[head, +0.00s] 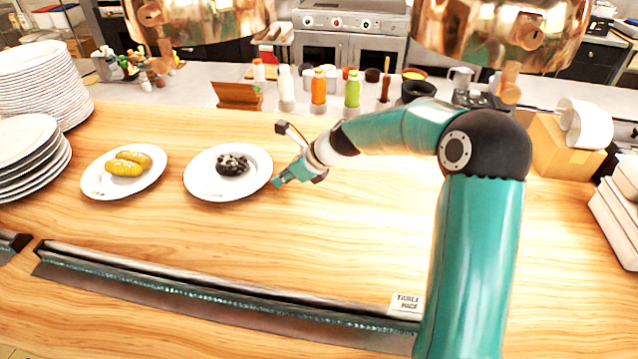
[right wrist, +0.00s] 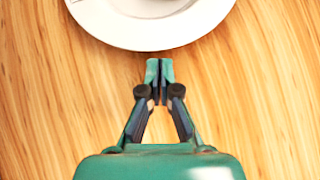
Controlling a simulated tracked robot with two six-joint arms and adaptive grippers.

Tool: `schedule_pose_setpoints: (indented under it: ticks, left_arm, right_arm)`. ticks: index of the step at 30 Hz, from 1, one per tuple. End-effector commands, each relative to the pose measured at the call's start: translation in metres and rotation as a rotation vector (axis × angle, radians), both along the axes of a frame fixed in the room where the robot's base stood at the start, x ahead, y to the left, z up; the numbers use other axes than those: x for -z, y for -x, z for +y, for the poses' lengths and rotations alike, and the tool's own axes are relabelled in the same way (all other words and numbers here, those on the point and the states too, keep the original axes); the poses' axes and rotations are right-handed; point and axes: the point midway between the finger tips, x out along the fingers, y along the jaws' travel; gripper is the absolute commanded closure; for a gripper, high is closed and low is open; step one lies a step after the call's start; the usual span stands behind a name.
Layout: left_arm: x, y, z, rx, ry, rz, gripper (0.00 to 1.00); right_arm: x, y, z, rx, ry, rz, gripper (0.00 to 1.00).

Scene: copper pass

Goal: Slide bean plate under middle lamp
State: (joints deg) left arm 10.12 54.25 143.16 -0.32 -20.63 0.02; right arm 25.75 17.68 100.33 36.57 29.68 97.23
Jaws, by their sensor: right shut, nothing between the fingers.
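The bean plate (head: 200,188), a white round plate with a dark heap of beans (head: 232,165), lies on the wooden counter left of centre. Its rim also shows at the top of the right wrist view (right wrist: 150,38). My right gripper (head: 277,183) is low at the plate's right edge. In the right wrist view its fingertips (right wrist: 159,70) are together and empty, with a small gap to the rim. Two copper lamps hang at the top, one at left (head: 195,18) and one at right (head: 500,30); I cannot tell which is the middle one. My left gripper is not seen.
A plate with yellow potato-like food (head: 95,182) lies just left of the bean plate. Plate stacks (head: 35,90) stand at far left. A dark metal rail (head: 220,291) and a small card (head: 407,304) are in front. Bottles (head: 318,88) stand behind. Wood right of the gripper is clear.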

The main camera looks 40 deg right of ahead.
Motion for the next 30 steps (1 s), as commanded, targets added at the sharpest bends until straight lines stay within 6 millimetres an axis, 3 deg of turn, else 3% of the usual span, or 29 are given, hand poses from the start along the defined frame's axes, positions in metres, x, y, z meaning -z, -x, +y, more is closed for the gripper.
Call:
schedule_pose_setpoints:
  ticks: [4,15,21,30]
  left_arm:
    - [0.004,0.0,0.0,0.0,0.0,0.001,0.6]
    - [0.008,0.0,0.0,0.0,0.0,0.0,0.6]
    - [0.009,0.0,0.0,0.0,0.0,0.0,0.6]
    - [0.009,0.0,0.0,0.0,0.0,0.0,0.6]
  right_arm:
    - [-0.003,0.014,-0.006,-0.008,0.003,-0.003,1.0]
    - [-0.058,0.061,-0.027,-0.011,0.004,-0.004,1.0]
    - [-0.07,0.073,-0.031,-0.011,0.002,-0.003,1.0]
    - [-0.071,0.074,-0.032,-0.011,0.001,-0.001,1.0]
